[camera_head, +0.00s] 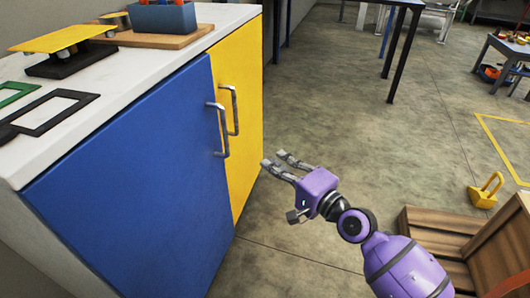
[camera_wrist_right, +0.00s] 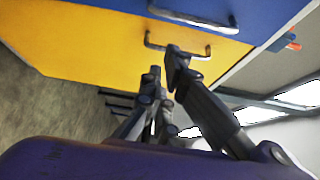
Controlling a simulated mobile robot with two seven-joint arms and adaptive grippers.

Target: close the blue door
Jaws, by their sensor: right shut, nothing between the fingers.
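The blue door (camera_head: 135,185) fills the near part of the cabinet front in the head view. It looks flush or nearly flush with the cabinet; a small gap cannot be ruled out. Its metal handle (camera_head: 218,130) stands upright near its right edge, and the handle also shows in the right wrist view (camera_wrist_right: 195,20). My right gripper (camera_head: 275,160) is in front of the cabinet, right of the handles and apart from the doors. Its fingers are shut and empty; in the right wrist view the fingertips (camera_wrist_right: 163,68) point toward the doors. My left gripper is not in view.
The yellow door (camera_head: 243,75) adjoins the blue one and has its own handle (camera_head: 233,108). The white countertop (camera_head: 135,75) carries a blue box (camera_head: 162,18) and frames. A wooden crate (camera_head: 430,230) and yellow padlock-shaped object (camera_head: 485,190) are at right. Floor between is free.

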